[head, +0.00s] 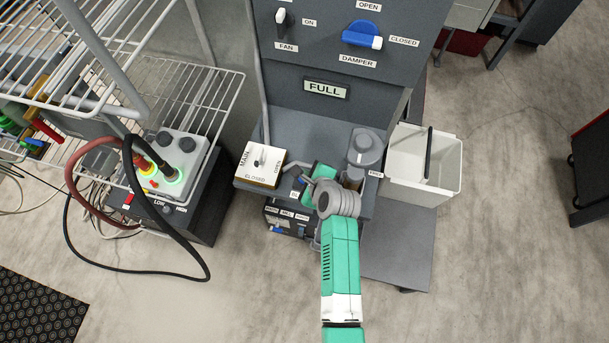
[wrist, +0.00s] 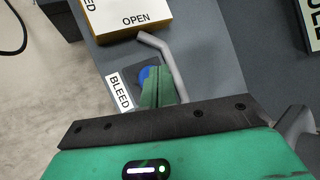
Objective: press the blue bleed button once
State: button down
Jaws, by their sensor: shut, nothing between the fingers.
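The blue bleed button (wrist: 146,76) shows in the wrist view, set on a dark square beside a white label (wrist: 120,92) reading BLEED. My green gripper fingers (wrist: 160,82) are shut and empty, directly over the button, and cover its right part. I cannot tell whether the tips touch it. In the head view my gripper (head: 307,179) is above the grey cabinet shelf, right of the MAIN valve box, and I cannot make out the button there.
A bent grey rod (wrist: 168,58) stands close beside my fingers. The MAIN valve box (head: 260,164) is to the left on the shelf, and a grey round-topped canister (head: 366,147) to the right. A white bin (head: 423,165) stands beyond it. A wire rack (head: 190,90) is at left.

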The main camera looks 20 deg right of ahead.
jog(key=shift+f, duration=0.5)
dwell(0.5)
jog(key=shift+r, duration=0.1)
jog(key=shift+r+p, duration=0.85)
notch_tip(320, 180, up, 5)
jog(key=p, duration=0.5)
jog(key=shift+r+p, duration=0.1)
jog(key=shift+p, duration=0.2)
dwell(0.5)
